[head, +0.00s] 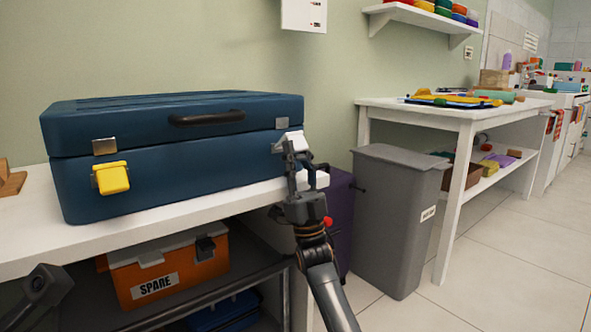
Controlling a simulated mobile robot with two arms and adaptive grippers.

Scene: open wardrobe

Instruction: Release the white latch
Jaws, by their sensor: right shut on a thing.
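A blue case (180,155) lies closed on a white shelf top, its front towards me. A yellow latch (112,178) hangs at the front left, below a metal plate. The white latch (297,138) is at the front right corner, partly hidden behind my right gripper. My right gripper (290,152) is at this latch and shut on it. My left gripper is not in view; only a dark part of my left arm shows at the lower left.
An orange box marked SPARE (170,270) stands on the lower shelf. A grey bin (395,215) and a purple suitcase (337,215) stand to the right. A white table (455,113) holds several items. Open tiled floor lies at the right.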

